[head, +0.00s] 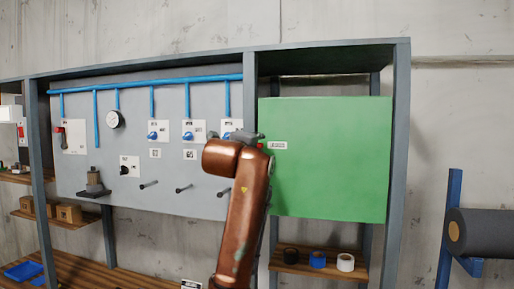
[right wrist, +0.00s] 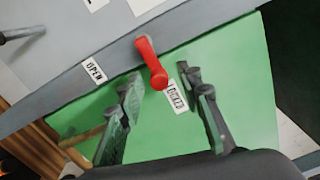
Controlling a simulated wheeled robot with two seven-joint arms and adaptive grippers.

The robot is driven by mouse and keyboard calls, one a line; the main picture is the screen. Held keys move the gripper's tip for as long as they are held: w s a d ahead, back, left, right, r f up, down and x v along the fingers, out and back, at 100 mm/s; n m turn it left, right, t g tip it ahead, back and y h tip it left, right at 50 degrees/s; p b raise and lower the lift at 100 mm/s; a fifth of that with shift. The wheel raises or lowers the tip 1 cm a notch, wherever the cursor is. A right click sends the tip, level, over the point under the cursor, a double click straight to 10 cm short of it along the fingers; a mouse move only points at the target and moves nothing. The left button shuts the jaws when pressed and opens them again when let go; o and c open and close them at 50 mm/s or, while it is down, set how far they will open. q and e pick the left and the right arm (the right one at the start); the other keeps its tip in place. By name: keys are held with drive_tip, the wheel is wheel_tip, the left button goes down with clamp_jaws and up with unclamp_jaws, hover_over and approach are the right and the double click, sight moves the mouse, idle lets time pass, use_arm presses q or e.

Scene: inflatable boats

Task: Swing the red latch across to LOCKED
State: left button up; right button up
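The red latch (right wrist: 151,60) shows in the right wrist view, running from the grey post onto the green door (right wrist: 250,60). Its rounded end lies beside the LOCKED label (right wrist: 178,96), nearer to it than to the OPEN label (right wrist: 94,70). My right gripper (right wrist: 166,84) is open, with its fingers apart on either side of the latch's end and no clear contact. In the head view my copper right arm hides most of the right gripper (head: 247,137); a small bit of red shows beside the label on the green cabinet (head: 330,160). My left gripper is out of view.
A grey panel (head: 75,175) with blue pipes, valves and a gauge (head: 115,119) fills the left. Tape rolls (head: 318,259) sit on a shelf under the cabinet. A dark roll (head: 485,233) on a blue stand is at the right.

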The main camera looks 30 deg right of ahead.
drive_tip(key=v, duration=1.2)
drive_tip(key=shift+w, duration=0.1)
